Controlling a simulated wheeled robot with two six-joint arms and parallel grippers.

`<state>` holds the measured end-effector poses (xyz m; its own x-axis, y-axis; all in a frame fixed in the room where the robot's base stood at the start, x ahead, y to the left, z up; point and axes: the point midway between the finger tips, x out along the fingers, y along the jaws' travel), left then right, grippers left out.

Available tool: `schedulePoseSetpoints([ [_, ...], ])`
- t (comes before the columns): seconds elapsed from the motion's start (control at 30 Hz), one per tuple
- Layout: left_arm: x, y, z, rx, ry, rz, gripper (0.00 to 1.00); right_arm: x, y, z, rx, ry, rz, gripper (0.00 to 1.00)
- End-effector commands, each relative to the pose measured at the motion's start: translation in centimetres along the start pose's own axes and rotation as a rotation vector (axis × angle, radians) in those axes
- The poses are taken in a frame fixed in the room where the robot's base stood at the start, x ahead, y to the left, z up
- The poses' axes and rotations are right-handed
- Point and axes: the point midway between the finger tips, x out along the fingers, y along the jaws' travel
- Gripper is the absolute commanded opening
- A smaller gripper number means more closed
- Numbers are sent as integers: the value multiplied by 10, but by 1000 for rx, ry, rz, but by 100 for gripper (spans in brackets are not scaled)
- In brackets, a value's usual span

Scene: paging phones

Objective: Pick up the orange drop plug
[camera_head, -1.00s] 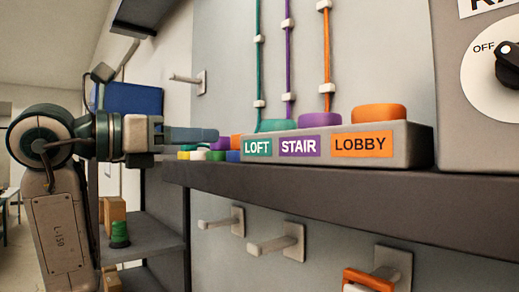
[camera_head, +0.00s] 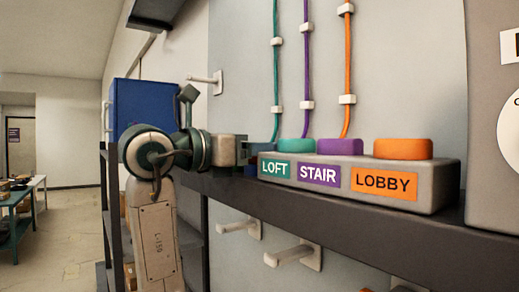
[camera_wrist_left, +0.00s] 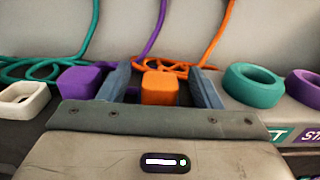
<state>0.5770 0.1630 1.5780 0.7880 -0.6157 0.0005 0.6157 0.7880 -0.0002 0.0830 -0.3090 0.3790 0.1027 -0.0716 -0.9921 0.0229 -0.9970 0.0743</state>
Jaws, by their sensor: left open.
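The orange plug (camera_wrist_left: 160,88) is a small block with rounded edges on the dark shelf. In the left wrist view it sits between the two grey-blue fingers of my left gripper (camera_wrist_left: 161,82), with a gap on each side. The gripper is open and holds nothing. An orange cord (camera_wrist_left: 206,42) coils just behind the plug. In the head view my left gripper (camera_head: 256,151) is at the left end of the LOFT, STAIR and LOBBY box (camera_head: 432,190), and the plug is hidden there. My right gripper is not in view.
A purple block (camera_wrist_left: 79,81) and a white open piece (camera_wrist_left: 23,100) lie left of the gripper in the wrist view. A green ring (camera_wrist_left: 252,85) is close on its right. Green, purple and orange cords run up the wall. Pegs (camera_head: 240,228) stick out below the shelf (camera_head: 350,228).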

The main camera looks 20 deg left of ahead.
Motion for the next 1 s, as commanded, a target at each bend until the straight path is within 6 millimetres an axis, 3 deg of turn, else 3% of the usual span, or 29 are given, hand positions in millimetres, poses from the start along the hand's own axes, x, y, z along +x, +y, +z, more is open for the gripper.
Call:
schedulePoseSetpoints([
  [0.27,4,0,-1,0,0,2,58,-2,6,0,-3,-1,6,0],
  [0.53,4,0,-1,0,0,1,9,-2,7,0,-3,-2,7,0],
  [1.0,4,0,6,0,-1,1,9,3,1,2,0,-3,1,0],
])
